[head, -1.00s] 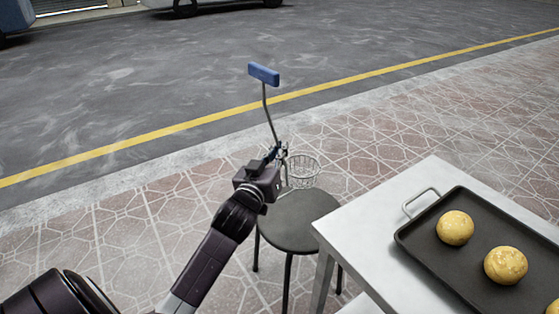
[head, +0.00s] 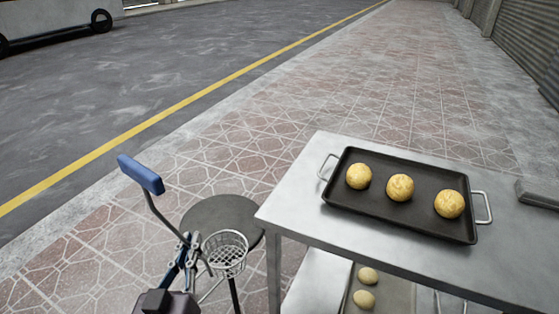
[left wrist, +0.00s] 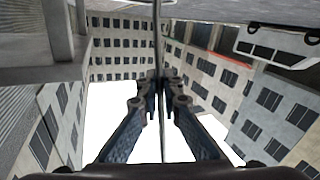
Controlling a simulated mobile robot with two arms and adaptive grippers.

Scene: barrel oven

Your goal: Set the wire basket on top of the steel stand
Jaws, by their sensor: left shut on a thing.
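The wire basket (head: 225,252) is a small round metal mesh bowl on a long thin rod with a blue grip (head: 140,175) at its far end. My left gripper (head: 188,245) is shut on the rod near the basket. The rod also shows between the fingers (left wrist: 160,90) in the left wrist view. The basket hangs in the air left of the steel stand (head: 285,205), a grey metal table with a flat top, and overlaps the dark round stool behind it in the picture. My right gripper is not in view.
A black tray (head: 428,218) with metal handles and three golden buns lies on the stand's top. Bare top shows at its left and front. A lower shelf holds pale dough balls (head: 365,298). The round stool (head: 215,212) is empty. Paving lies beyond.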

